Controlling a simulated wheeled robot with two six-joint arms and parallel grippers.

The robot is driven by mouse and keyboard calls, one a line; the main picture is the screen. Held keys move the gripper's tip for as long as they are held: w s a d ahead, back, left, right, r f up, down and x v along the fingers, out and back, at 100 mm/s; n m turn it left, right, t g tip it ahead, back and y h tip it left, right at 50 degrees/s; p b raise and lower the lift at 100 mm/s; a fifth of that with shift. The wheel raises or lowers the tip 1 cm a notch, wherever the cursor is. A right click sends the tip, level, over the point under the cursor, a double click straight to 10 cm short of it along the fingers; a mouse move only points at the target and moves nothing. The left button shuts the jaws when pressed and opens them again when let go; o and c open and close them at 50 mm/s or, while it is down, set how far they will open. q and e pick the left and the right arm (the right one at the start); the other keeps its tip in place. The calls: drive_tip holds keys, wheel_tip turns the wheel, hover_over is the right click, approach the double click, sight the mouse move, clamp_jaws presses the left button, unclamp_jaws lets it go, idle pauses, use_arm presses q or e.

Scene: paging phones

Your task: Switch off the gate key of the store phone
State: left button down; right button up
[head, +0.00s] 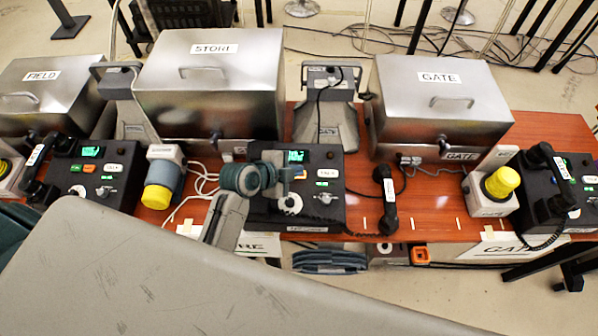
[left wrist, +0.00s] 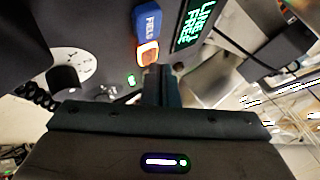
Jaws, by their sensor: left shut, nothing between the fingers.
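The store phone (head: 335,205) is the dark console in the middle of the table, with a green-lit screen (head: 296,156). Its white key label (head: 327,173) is too small to read surely, and a green light (head: 321,183) shows below it. My left gripper (head: 286,172) is over the console, shut and empty, hiding part of the key area. Contact cannot be told. My right gripper is out of view.
The store handset (head: 386,200) lies off the console on the table (head: 430,200), its cord trailing. The field phone (head: 90,180) is at left, the gate phone (head: 575,190) at right. Steel STORE (head: 210,90) and GATE (head: 440,105) boxes stand behind.

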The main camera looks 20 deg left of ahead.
use_arm(q)
drive_tip(key=shift+f, duration=0.1)
idle(0.5)
drive_tip(key=shift+f, duration=0.35)
drive_tip(key=shift+r+p, duration=0.3)
drive_tip(key=shift+r, duration=0.15)
drive_tip(key=shift+r, duration=0.1)
drive_tip(key=r+p, duration=0.1)
drive_tip(key=r, duration=0.1)
drive_tip(key=r+p, duration=0.1)
drive_tip(key=p, duration=0.1)
drive_tip(key=s+r+p, duration=0.1)
drive_tip(key=r+p, duration=0.1)
drive_tip(key=shift+d+r, duration=0.1)
drive_tip(key=shift+r, duration=0.25)
